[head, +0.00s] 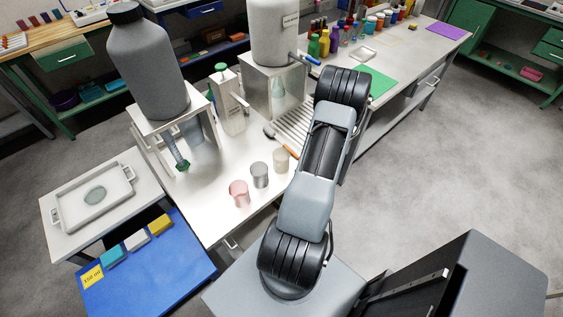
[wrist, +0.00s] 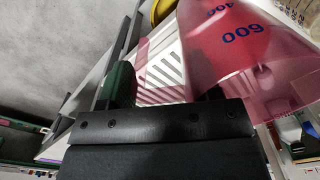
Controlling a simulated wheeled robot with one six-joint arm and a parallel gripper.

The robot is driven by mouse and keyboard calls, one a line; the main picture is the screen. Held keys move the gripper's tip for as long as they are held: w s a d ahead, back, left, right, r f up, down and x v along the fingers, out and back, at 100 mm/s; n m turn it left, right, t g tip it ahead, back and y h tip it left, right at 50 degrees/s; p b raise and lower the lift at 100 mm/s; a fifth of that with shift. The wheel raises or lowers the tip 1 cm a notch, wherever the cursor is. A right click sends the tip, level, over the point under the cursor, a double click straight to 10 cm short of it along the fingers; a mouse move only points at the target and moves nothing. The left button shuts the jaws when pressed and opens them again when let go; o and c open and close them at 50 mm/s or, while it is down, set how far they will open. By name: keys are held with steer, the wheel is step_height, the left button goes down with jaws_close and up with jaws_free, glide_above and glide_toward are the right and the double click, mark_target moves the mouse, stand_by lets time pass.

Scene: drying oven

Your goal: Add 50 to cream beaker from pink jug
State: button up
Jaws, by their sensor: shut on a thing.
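Three small beakers stand in a row on the white bench in the head view: a pink beaker (head: 238,193), a grey beaker (head: 259,174) and the cream beaker (head: 281,160), nearest my arm. The translucent pink jug (wrist: 240,60) fills the upper right of the wrist view, with dark marks including 600. My gripper (wrist: 165,97) is shut on the pink jug; the exact grip point is partly hidden. The jug's tilt and liquid level cannot be told. My arm hides gripper and jug in the head view.
A slatted drain rack (head: 294,125) and an orange-handled tool (head: 284,147) lie behind the beakers. A large dark bottle (head: 147,65) stands on a metal stand at left. A white tray (head: 92,194) and a blue table (head: 150,275) are at lower left.

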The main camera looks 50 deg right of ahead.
steer(key=b, duration=0.2)
steer(key=shift+w+d+f+b, duration=0.15)
steer(key=shift+b, duration=0.15)
steer(key=shift+r, duration=0.3)
steer(key=shift+w+a+r+h+b, duration=0.3)
steer(key=shift+r+b, duration=0.05)
steer(key=shift+r, duration=0.05)
steer(key=w+a+r+g+h+b, duration=0.3)
steer(key=w+a+g+h+b, duration=0.1)
steer(key=b, duration=0.9)
steer(key=shift+a+r+g+h+b, duration=0.3)
steer(key=shift+a+g+h, duration=0.2)
steer(key=shift+a+h, duration=0.45)
steer(key=shift+d+f, duration=0.1)
steer(key=shift+d, duration=0.1)
steer(key=shift+w+a+f+g+h+b, duration=0.35)
steer(key=shift+h+b, duration=0.3)
steer(key=shift+b, duration=0.65)
